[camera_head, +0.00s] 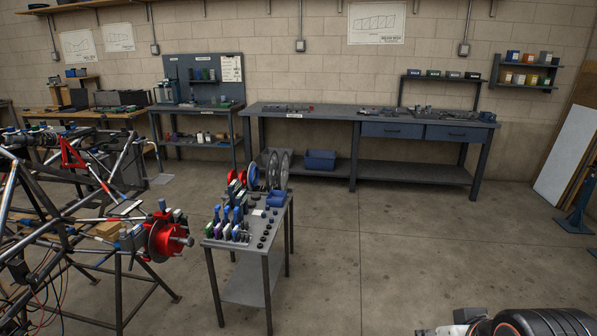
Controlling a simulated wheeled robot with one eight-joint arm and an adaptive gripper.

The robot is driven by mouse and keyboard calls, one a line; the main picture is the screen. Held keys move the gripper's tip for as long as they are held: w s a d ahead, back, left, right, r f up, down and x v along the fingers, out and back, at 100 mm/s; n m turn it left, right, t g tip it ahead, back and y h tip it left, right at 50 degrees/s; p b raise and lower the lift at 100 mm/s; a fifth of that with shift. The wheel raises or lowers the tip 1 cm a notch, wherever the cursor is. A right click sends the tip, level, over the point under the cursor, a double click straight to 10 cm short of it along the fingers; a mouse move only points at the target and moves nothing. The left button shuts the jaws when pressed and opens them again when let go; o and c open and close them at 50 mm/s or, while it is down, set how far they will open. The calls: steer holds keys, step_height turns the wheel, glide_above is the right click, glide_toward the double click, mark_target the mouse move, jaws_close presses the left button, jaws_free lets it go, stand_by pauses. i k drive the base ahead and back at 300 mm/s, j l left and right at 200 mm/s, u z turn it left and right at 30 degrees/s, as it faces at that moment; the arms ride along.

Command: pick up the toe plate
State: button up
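I cannot tell for certain which thing is the toe plate. A small cart (274,247) stands in the middle with several small parts on its top. Upright round discs (285,170) stand at the cart's back end. A small pale flat piece (128,208) shows beside the red hub (166,240) on the tube chassis (62,235) at the left; what it is I cannot tell. My gripper is not recognisable in this view.
A long workbench (345,120) runs along the back wall, with a blue bin (320,160) on its lower shelf. The floor (410,250) right of the cart is clear.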

mark_target(234, 188)
steer(key=i+j+u, duration=0.15)
steer(key=i+u, duration=0.65)
steer(key=i, duration=0.2)
steer(key=i+l+u, duration=0.2)
steer(key=i+u, duration=0.25)
steer(key=i+j+z, duration=0.15)
steer(key=i, duration=0.3)
steer(key=i+j+z, duration=0.15)
steer(key=i, duration=0.3)
steer(key=i+j+z, duration=0.1)
steer(key=i, duration=0.35)
steer(key=i+j+z, duration=0.3)
steer(key=l, duration=0.1)
